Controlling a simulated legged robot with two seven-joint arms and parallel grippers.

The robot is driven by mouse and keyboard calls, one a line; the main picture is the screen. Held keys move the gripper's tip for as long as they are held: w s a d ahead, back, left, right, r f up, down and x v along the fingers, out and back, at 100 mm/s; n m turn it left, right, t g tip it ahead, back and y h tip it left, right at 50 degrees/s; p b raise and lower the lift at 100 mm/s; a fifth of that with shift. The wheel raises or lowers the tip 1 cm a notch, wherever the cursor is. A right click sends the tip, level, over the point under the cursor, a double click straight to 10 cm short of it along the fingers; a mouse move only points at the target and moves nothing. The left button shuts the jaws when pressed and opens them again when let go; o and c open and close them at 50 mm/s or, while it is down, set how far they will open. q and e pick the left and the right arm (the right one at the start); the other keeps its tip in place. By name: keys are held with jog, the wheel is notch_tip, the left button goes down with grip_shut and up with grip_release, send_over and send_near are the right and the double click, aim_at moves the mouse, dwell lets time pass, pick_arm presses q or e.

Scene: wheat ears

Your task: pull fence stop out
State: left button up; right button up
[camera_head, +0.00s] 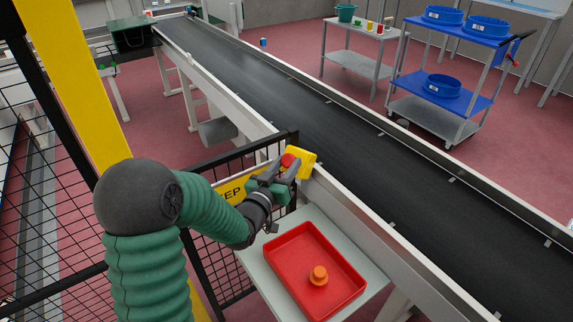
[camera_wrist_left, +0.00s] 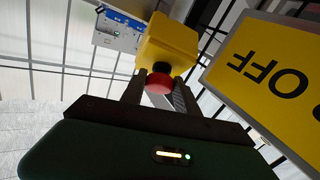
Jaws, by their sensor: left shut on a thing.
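The fence stop is a yellow box (camera_head: 301,161) with a red button (camera_head: 288,161), mounted by the conveyor's near edge at the top of the black mesh fence. My left gripper (camera_head: 286,168) is at the stop, its fingers on either side of the red button. In the left wrist view, the yellow box (camera_wrist_left: 168,46) fills the top centre, and the red button (camera_wrist_left: 159,83) sits between the two fingertips of the left gripper (camera_wrist_left: 160,86). The left gripper is shut on the button. My right gripper is in neither view.
A yellow sign (camera_head: 236,190) hangs on the fence beside the gripper. Below is a grey table (camera_head: 257,262) with a red tray (camera_head: 284,294) holding an orange object (camera_head: 318,275). A black conveyor belt (camera_head: 370,165) runs behind the stop. A cart (camera_head: 440,60) with blue rings stands beyond.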

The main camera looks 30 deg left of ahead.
pick_arm(q)
grip_shut()
dwell(0.9)
